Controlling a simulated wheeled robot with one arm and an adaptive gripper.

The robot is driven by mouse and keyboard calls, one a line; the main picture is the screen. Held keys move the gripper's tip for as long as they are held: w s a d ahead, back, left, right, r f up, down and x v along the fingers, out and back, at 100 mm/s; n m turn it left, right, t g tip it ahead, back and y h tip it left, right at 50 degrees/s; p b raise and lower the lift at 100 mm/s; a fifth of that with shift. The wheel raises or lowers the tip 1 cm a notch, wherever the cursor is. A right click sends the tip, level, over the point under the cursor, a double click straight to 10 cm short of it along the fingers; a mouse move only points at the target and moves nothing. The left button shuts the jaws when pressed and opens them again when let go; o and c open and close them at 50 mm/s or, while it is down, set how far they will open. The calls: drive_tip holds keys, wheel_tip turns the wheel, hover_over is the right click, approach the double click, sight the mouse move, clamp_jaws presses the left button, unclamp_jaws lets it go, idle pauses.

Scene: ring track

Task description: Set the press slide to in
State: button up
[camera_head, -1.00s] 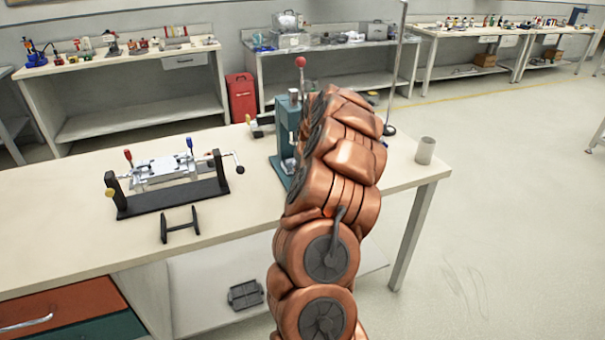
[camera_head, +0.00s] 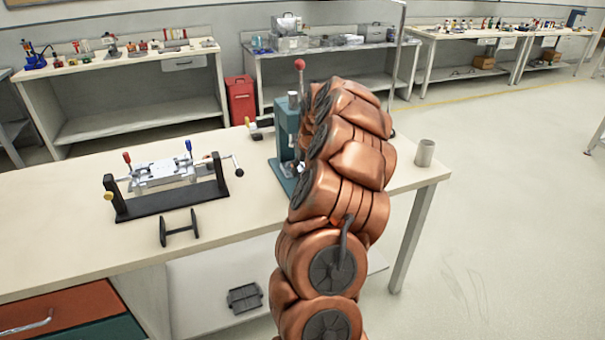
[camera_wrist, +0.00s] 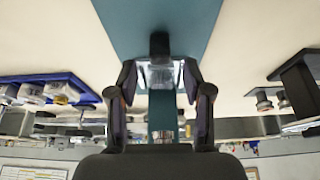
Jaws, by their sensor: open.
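The teal press (camera_head: 287,130) stands upright on the near workbench, with a red-knobbed lever (camera_head: 300,63) on top. My copper arm covers its right side and hides my gripper in the head view. In the wrist view my gripper (camera_wrist: 162,98) is open, with one dark finger on each side of a shiny metal block (camera_wrist: 162,74) with a dark knob (camera_wrist: 159,44). This looks like the press slide, on the teal press body (camera_wrist: 160,15). I cannot tell whether the fingers touch it, or whether the slide is in or out.
A clamp fixture (camera_head: 168,182) with red and blue knobs stands left on the bench (camera_head: 60,225). A dark spool-like stand (camera_head: 179,230) lies in front of it. A grey cup (camera_head: 425,152) stands near the right corner. Bench space between fixture and press is clear.

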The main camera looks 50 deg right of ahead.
drive_tip(key=v, duration=0.8)
drive_tip(key=shift+a, duration=0.1)
